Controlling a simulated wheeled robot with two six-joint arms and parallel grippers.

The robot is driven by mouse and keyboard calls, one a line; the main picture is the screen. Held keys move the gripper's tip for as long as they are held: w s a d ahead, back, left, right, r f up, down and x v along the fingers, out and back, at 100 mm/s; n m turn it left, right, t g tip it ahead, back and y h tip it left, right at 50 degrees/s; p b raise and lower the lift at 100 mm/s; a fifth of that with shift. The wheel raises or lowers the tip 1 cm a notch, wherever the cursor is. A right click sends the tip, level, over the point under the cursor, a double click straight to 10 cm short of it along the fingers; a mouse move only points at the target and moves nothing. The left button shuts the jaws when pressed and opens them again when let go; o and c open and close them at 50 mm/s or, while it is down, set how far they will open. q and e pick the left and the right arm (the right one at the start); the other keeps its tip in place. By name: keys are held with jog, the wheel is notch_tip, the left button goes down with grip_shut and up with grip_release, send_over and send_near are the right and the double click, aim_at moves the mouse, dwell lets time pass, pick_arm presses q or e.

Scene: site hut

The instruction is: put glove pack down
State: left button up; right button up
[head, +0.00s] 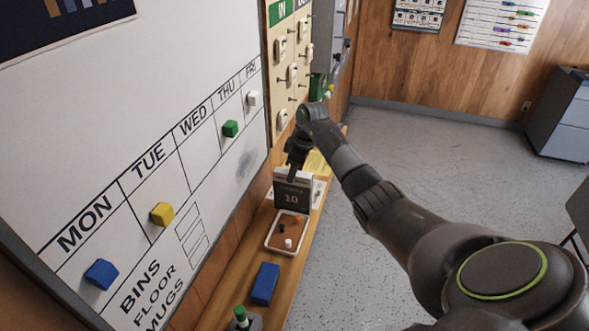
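My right arm reaches in from the right, and its gripper (296,160) points down over a narrow wooden shelf (235,290) below the whiteboard. The fingers are small and dark here, so I cannot tell whether they are open or shut, or hold anything. I cannot identify a glove pack for sure. A flat yellow thing (318,164) shows just behind the gripper, partly hidden by my arm. My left gripper is not in view.
Nearer on the shelf are a tray (272,244) with small pieces, a blue block (265,283) and a green-topped object (241,316). A tag board (284,80) hangs above.

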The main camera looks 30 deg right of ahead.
jog(key=o, duration=0.3)
jog(key=shift+r, duration=0.15)
